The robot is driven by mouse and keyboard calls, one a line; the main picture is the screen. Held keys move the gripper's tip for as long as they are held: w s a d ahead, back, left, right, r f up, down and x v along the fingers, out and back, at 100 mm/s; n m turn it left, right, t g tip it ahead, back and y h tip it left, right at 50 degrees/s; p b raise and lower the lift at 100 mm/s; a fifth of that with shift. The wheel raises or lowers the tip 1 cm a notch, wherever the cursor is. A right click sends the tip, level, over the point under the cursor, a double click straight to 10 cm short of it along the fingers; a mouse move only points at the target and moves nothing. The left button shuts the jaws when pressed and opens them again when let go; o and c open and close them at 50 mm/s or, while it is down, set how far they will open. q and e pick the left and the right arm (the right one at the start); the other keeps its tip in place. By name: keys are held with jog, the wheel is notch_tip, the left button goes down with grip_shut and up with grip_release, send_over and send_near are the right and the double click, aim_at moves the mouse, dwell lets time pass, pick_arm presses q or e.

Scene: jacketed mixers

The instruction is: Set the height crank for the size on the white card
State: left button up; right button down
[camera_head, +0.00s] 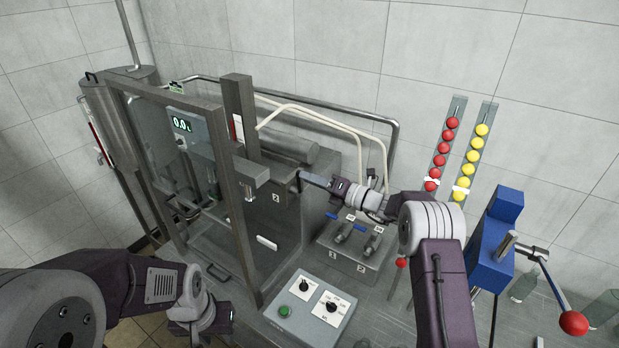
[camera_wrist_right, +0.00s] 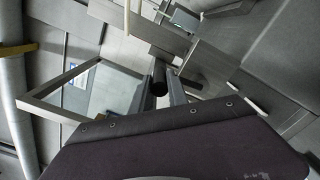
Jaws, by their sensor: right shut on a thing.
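My right gripper (camera_head: 306,178) reaches left to the mixer frame and is shut on a black handle, which I take for the height crank's grip (camera_head: 298,182). In the right wrist view, the dark round grip (camera_wrist_right: 160,76) shows between the fingers of my right gripper (camera_wrist_right: 168,88). The rest of the crank is hard to make out. A red and white strip (camera_head: 238,128) is on the upright post. My left gripper (camera_head: 218,318) is low at the left, away from the mixer parts; its jaws are unclear.
A lit green display (camera_head: 182,125) hangs on the frame. A control box (camera_head: 310,305) with knobs and a green button stands in front. Ball racks (camera_head: 440,155) are on the wall. A blue lever press (camera_head: 495,240) stands at right.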

pick_arm(q)
jog(key=shift+w+d+r, duration=0.25)
jog(key=shift+w, duration=0.1)
pick_arm(e)
jog(key=shift+w+d+r+m, duration=0.2)
jog(key=shift+w+m, duration=0.1)
jog(key=shift+m, duration=0.2)
jog(key=c, duration=1.5)
grip_release()
pick_arm(q)
jog(key=shift+d, duration=0.1)
pick_arm(e)
jog(key=shift+o, duration=1)
jog(key=shift+d+f, duration=0.1)
jog(key=shift+f, duration=0.05)
pick_arm(q)
notch_tip(320, 180, down, 4)
jog(key=b, duration=0.4)
jog(key=shift+f, duration=0.2)
pick_arm(e)
jog(key=v, duration=0.9)
